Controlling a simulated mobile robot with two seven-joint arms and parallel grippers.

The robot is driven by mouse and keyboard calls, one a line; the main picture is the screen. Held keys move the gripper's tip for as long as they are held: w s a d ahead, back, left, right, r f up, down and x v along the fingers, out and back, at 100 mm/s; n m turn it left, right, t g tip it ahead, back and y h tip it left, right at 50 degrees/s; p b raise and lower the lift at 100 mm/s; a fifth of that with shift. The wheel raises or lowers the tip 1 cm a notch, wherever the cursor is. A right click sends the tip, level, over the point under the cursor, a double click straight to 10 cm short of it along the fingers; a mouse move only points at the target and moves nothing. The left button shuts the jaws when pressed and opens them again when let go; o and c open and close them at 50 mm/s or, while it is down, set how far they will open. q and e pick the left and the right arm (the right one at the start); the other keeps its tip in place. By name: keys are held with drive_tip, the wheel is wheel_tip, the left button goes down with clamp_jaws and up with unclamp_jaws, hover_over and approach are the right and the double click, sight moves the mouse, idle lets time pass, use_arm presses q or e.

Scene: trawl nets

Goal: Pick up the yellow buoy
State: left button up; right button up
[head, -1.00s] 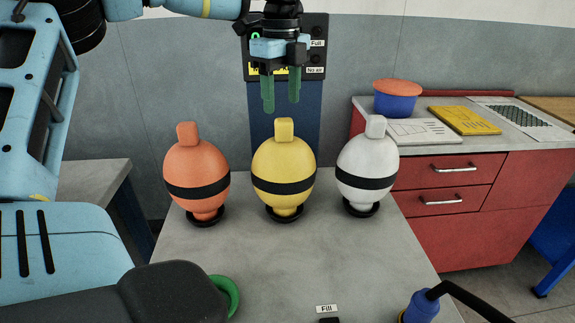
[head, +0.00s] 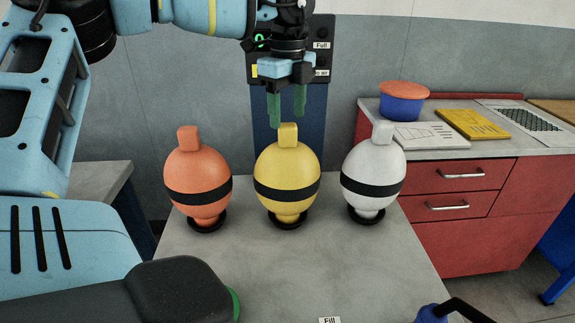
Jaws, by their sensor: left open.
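The yellow buoy (head: 287,168) stands upright in the middle of the grey table, with a black band round it and a square tab on top. It sits on a black ring (head: 288,223). My left gripper (head: 287,122) points down just above the tab, its two green fingers apart and nothing between them. In this view the left fingertip reaches the height of the tab's top. I cannot tell whether the fingers touch it. My right gripper is not in view.
An orange buoy (head: 197,172) stands to the left and a white buoy (head: 373,170) to the right, each close beside the yellow one. A red cabinet (head: 462,235) stands at the right. The table (head: 270,270) is clear in front of the buoys.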

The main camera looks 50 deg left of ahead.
sight(288, 124)
use_arm(q)
wheel_tip(288, 124, down, 4)
drive_tip(key=shift+f+p, duration=0.25)
drive_tip(key=shift+p, duration=0.05)
clamp_jaws()
drive_tip(key=shift+r, duration=0.1)
idle(1.2)
